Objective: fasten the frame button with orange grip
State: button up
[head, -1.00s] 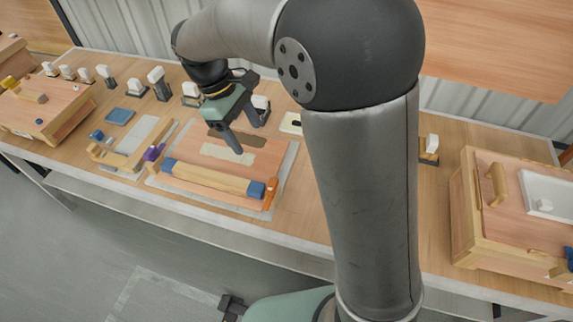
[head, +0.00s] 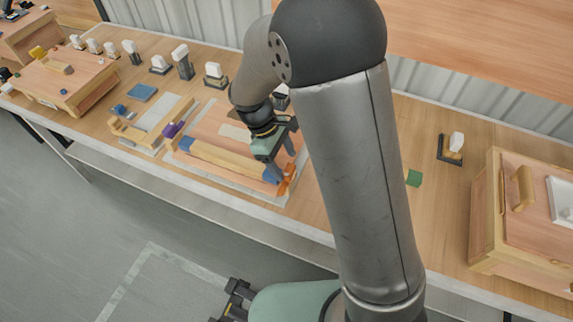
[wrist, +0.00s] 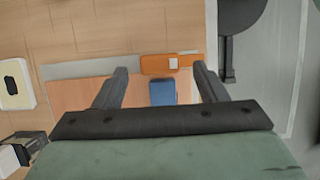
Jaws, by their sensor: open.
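The orange grip (head: 287,180) is at the right front corner of the wooden frame board (head: 215,122), beside the blue end (head: 271,175) of a long wooden bar. In the wrist view the orange grip (wrist: 155,65) is a flat strip with a pale square on it, and the blue end (wrist: 162,93) lies just below it. My gripper (head: 284,165) is open and empty, over that corner. In the wrist view its fingers (wrist: 161,70) stand on either side of the orange grip and blue end. I cannot tell whether a finger touches anything.
A smaller frame with a purple grip (head: 172,130) lies to the left. Several upright white-topped pieces stand along the back. A wooden box (head: 490,225) is at the right, and a green block (head: 414,178) lies near my arm. The front table edge is close.

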aim_at(286, 179)
jog(key=shift+x, duration=1.3)
jog(key=c, duration=1)
